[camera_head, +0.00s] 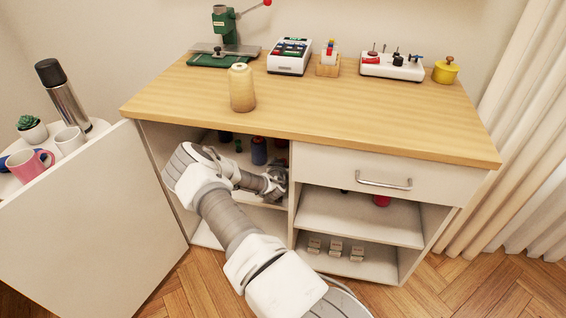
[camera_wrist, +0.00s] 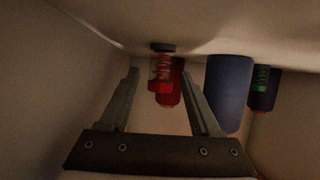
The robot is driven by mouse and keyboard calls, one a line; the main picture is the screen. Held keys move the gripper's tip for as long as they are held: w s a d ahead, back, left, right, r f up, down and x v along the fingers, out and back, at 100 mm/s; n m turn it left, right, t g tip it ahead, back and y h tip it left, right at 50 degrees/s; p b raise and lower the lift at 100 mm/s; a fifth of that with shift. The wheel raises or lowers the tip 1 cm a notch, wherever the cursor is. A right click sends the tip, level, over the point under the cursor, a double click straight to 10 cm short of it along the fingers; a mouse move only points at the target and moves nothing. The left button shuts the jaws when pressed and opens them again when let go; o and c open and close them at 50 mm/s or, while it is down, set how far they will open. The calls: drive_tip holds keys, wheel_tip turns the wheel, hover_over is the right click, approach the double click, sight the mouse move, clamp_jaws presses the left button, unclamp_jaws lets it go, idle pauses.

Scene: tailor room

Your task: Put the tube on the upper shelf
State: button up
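In the wrist view, my gripper (camera_wrist: 161,72) is open, with its two fingers spread. A small red tube with a dark cap (camera_wrist: 161,70) shows between the fingertips, apart from both fingers. Whether it is between them in depth or beyond them, I cannot tell. In the head view, my gripper (camera_head: 274,184) reaches into the left compartment of the cabinet (camera_head: 143,137), at its upper shelf (camera_head: 262,202). The arm hides part of that compartment and the tube is not clear there.
A red spool (camera_wrist: 175,88) stands right behind the tube. A blue spool (camera_wrist: 229,92) stands right of my fingers, with a dark spool (camera_wrist: 264,90) beyond. Compartment walls are close around. The cabinet door (camera_head: 95,225) is open at left; a drawer (camera_head: 390,172) is shut at right.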

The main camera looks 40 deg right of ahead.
drive_tip(key=shift+r, duration=0.15)
drive_tip(key=shift+s+a+r, duration=0.15)
drive_tip(key=shift+a, duration=0.05)
drive_tip(key=p+v, duration=0.4)
drive_tip(key=v, duration=0.7)
drive_tip(key=shift+s+a, duration=0.2)
